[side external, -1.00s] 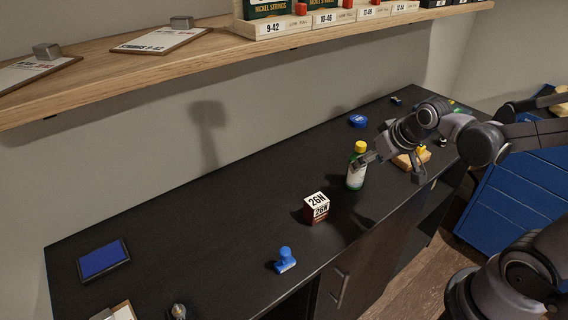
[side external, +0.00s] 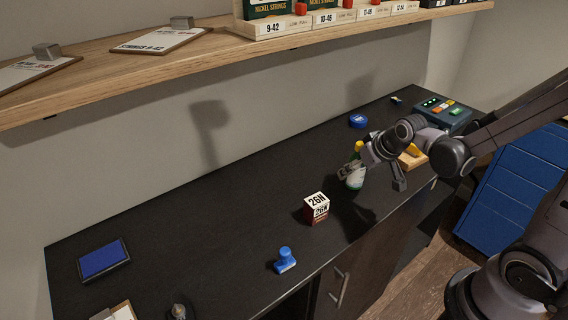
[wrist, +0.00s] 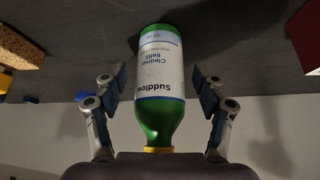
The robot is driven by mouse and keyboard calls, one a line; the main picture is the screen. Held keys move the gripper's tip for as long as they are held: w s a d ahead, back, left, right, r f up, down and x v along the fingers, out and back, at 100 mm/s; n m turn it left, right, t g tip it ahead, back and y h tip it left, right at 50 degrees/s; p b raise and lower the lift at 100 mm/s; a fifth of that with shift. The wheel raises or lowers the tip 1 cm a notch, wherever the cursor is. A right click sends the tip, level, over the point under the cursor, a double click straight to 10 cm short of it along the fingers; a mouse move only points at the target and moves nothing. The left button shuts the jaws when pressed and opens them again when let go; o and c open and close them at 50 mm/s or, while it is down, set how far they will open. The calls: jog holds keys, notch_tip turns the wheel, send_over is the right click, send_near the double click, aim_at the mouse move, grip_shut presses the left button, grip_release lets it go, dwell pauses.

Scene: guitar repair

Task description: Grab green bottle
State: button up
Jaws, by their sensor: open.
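The green bottle (side external: 356,177) with a white label and yellow cap stands upright on the dark bench in the side view. My gripper (side external: 374,172) is at the bottle, with its fingers on either side of it and partly hiding it. In the wrist view the bottle (wrist: 160,85) lies between my open fingers (wrist: 160,95), its label reading "Suddlow Cleaner Refill". Gaps show between the bottle and both finger pads. The yellow cap is close to the palm.
A red and white box (side external: 317,208) and a blue stamp (side external: 285,260) stand nearer on the bench (side external: 215,225). A sponge (side external: 413,159), a blue round tin (side external: 358,120) and a device with buttons (side external: 441,112) are farther along. A wooden shelf (side external: 150,66) overhangs the back.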

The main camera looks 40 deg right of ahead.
jog(key=shift+w+f, duration=0.15)
jog(key=shift+f, duration=0.15)
jog(key=c, duration=1.4)
jog(key=shift+o, duration=0.2)
jog(key=shift+r, duration=0.2)
